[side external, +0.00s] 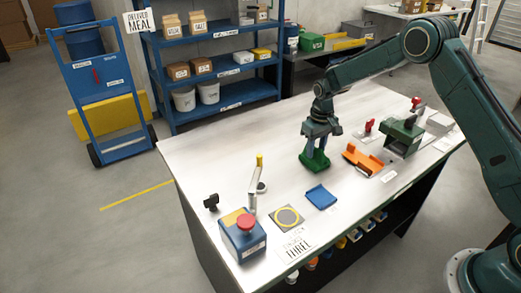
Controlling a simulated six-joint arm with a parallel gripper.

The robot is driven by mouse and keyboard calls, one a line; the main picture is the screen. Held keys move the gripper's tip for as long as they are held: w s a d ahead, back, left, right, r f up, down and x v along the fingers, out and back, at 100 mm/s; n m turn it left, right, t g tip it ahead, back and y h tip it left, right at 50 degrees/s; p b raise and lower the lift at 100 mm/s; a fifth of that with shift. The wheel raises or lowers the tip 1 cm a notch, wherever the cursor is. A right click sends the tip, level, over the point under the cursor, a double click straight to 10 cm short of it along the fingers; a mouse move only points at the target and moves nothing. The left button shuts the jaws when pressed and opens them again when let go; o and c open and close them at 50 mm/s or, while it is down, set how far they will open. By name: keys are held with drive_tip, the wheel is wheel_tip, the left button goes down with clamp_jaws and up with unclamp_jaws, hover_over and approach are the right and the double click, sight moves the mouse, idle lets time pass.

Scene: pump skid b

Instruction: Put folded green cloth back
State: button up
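The two fingers stand a little apart. At this size I cannot tell whether they grip the green item or only stand around it, nor whether it rests on the tabletop or is slightly raised. A flat blue piece (321,197) lies on the table in front of it.
An orange bracket (363,158) and a dark green device (403,138) stand right of my gripper. The tabletop's left rear is clear.

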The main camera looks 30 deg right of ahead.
sight(316, 147)
drive_tip(key=shift+r, duration=0.2)
wheel_tip(316, 147, up, 12)
idle(0.6)
idle(0.5)
